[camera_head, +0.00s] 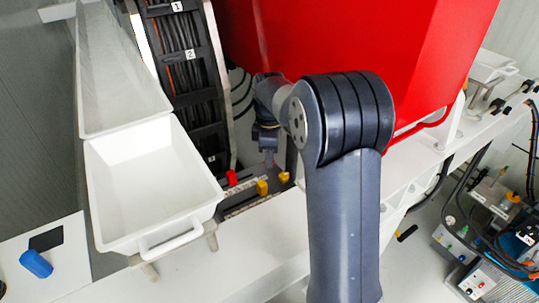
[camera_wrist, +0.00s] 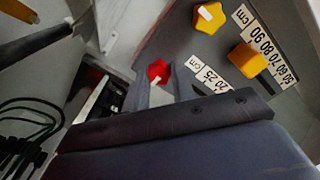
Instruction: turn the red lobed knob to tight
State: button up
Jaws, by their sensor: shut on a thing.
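The red lobed knob (camera_wrist: 158,72) shows near the middle of the wrist view, with a pale mark on its lower edge. My gripper (camera_wrist: 162,88) reaches up to it from below; its grey fingers are shut on the knob, and their contact is partly hidden by the dark gripper body. In the head view, a small red knob (camera_head: 231,177) shows on the dark panel, left of and below my gripper (camera_head: 269,160). The exact contact cannot be made out there. The knob's tightness cannot be read.
Two yellow knobs, (camera_wrist: 209,18) and (camera_wrist: 247,60), stand right of the red one beside printed scales (camera_wrist: 268,45). A white tray (camera_head: 150,185) lies left of the panel. A large red housing (camera_head: 350,50) rises behind my arm. Black cables (camera_wrist: 30,125) show at the wrist view's left.

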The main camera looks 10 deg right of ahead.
jog(key=shift+c, duration=0.8)
jog(key=shift+r+m+p, duration=0.1)
jog(key=shift+m+p, duration=0.45)
jog(key=shift+m, duration=0.55)
jog(key=m+p, duration=0.2)
jog(key=m, duration=0.8)
jog(key=shift+m+p, duration=0.35)
jog(key=shift+m, duration=0.05)
jog(key=shift+w+m+p, duration=0.1)
jog(key=shift+m+p, duration=0.2)
jog(key=shift+m, duration=2.2)
